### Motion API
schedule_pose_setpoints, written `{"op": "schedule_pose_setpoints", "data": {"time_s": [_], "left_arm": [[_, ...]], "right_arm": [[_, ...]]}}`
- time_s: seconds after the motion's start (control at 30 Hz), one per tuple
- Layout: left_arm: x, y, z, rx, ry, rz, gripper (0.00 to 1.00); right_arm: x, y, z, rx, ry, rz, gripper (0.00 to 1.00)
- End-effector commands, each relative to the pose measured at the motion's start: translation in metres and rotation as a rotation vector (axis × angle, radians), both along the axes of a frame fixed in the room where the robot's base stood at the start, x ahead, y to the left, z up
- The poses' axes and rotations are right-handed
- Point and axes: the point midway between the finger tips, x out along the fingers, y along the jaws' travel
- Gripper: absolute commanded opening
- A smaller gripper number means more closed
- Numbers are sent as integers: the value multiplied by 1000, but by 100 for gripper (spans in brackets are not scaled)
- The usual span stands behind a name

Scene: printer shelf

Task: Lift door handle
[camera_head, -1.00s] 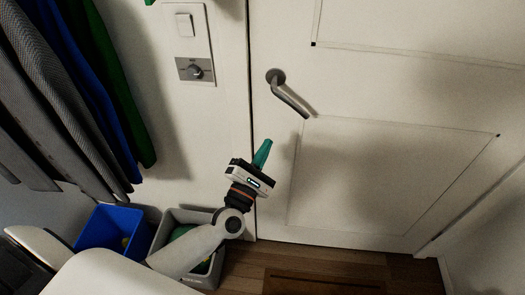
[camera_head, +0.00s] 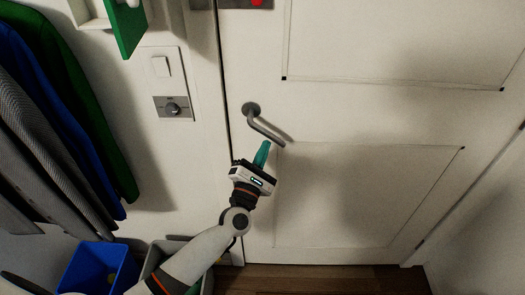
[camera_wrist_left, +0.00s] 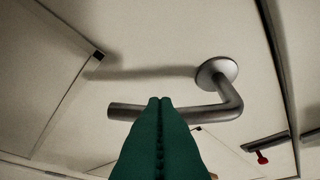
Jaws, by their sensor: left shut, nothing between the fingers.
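The door handle (camera_head: 268,128) is a grey metal lever on a white door (camera_head: 330,115). It runs from a round rose at the left and slopes down to the right. My left gripper (camera_head: 263,153), with green fingers, is shut and empty just below the lever's free end. In the left wrist view the shut fingertips (camera_wrist_left: 160,102) overlap the handle (camera_wrist_left: 190,112) near its free end. I cannot tell whether they touch it. My right gripper is not in view.
A wall switch plate (camera_head: 167,85) is left of the door. Coats (camera_head: 60,120) hang at the far left. A blue bin (camera_head: 98,268) and a grey bin (camera_head: 160,256) stand below. The door's right side is clear.

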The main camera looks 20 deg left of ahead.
Motion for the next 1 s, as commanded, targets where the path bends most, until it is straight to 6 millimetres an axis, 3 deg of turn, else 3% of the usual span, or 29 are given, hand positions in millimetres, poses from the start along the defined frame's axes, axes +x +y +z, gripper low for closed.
{"op": "schedule_pose_setpoints", "data": {"time_s": [1.0], "left_arm": [[4,-13,7,-208,-63,0,0]], "right_arm": [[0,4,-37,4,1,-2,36]]}}
